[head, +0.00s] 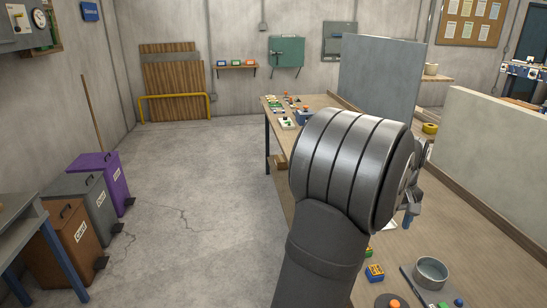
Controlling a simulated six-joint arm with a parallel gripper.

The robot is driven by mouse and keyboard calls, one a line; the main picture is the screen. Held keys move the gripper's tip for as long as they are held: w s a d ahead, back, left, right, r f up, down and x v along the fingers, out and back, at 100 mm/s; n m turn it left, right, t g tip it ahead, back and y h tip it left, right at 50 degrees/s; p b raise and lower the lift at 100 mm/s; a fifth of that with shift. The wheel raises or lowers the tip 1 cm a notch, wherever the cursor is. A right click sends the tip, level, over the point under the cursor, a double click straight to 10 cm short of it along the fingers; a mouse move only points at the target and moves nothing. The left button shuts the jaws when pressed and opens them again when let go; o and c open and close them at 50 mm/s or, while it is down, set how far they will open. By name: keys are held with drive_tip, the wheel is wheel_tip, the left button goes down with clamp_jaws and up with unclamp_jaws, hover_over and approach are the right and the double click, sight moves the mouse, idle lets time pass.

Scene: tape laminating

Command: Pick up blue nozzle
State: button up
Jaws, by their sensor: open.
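My gripper (411,210) shows only in part at the right of my arm, over the workbench (470,245); its fingertips point down and most of it is hidden behind my wrist. It is open, and I see nothing held in it. I cannot make out a blue nozzle for certain. A small blue piece (458,302) lies near the bottom edge, too small to identify. A blue and yellow block (375,273) lies on the bench below my gripper.
A round metal dish (431,272) and an orange-topped item (394,303) stand at the near end of the bench. A grey panel (380,80) and a pale partition (490,150) rise along its right side. Bins (98,182) stand at left; the floor between is clear.

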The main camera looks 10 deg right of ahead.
drive_tip(key=shift+c, duration=1.1)
drive_tip(key=m, duration=1.8)
hover_over(376, 270)
wheel_tip(376, 270, down, 13)
drive_tip(key=shift+d+f, duration=0.1)
drive_tip(key=shift+f, duration=0.05)
wheel_tip(376, 270, down, 5)
drive_tip(key=shift+w+f, duration=0.1)
drive_tip(key=shift+w, duration=0.05)
